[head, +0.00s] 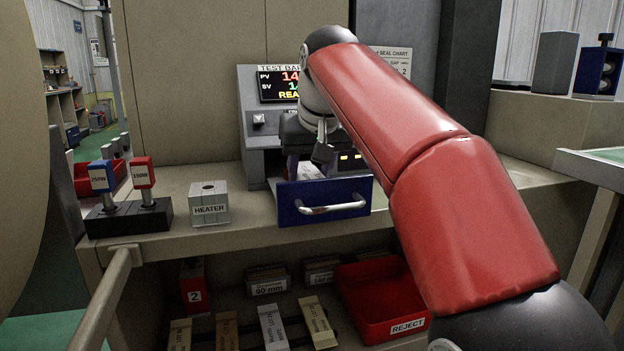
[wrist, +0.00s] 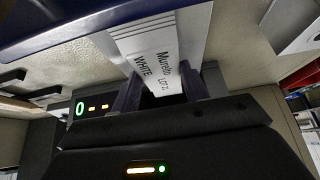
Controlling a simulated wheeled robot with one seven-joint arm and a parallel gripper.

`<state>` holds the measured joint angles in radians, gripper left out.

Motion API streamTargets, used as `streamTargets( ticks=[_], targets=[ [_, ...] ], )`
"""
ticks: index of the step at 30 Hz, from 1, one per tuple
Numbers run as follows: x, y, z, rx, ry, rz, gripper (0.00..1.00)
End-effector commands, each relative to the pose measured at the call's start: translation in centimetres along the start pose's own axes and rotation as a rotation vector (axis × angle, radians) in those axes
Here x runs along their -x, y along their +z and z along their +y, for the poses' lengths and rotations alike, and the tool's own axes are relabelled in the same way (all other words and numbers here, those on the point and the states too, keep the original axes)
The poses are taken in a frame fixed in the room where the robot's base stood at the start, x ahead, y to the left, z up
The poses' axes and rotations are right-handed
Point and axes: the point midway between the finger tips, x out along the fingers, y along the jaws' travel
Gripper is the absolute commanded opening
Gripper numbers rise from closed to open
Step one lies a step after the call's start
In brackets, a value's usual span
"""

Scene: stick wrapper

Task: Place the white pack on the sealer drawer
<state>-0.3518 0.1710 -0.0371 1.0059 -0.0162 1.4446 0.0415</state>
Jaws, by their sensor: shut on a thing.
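The white pack (wrist: 150,52), with a label reading "Muretto" and "WHITE", is between the two fingers of my gripper (wrist: 162,92) in the wrist view. My gripper is shut on it. The sealer drawer (head: 290,215) has a blue front with a silver handle and stands pulled out from the grey sealer. Its blue underside or edge (wrist: 70,22) shows at the top of the wrist view, close to the pack. In the head view my gripper (head: 323,152) is over the drawer, and a pale bit of the pack (head: 311,170) shows behind the front. I cannot tell whether the pack touches the drawer floor.
The sealer (head: 252,90) has a lit display. Left of the drawer are a heater block (head: 209,205) and a black stand (head: 130,218) with blue and red tagged posts. Below are a red reject bin (head: 372,315) and several lot packs (head: 272,325). My arm covers the right side.

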Motion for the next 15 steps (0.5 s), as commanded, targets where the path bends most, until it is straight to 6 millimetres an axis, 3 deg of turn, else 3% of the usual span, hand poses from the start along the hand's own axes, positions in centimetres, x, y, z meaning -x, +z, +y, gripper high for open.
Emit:
streamTargets(
  ticks=[9,10,15],
  targets=[
    [-0.19,0.13,0.03,0.000,0.000,0.000,0.23],
    [-0.13,0.09,0.03,0.000,0.000,0.000,0.47],
    [-0.10,0.06,0.03,0.000,0.000,0.000,0.66]
  ],
)
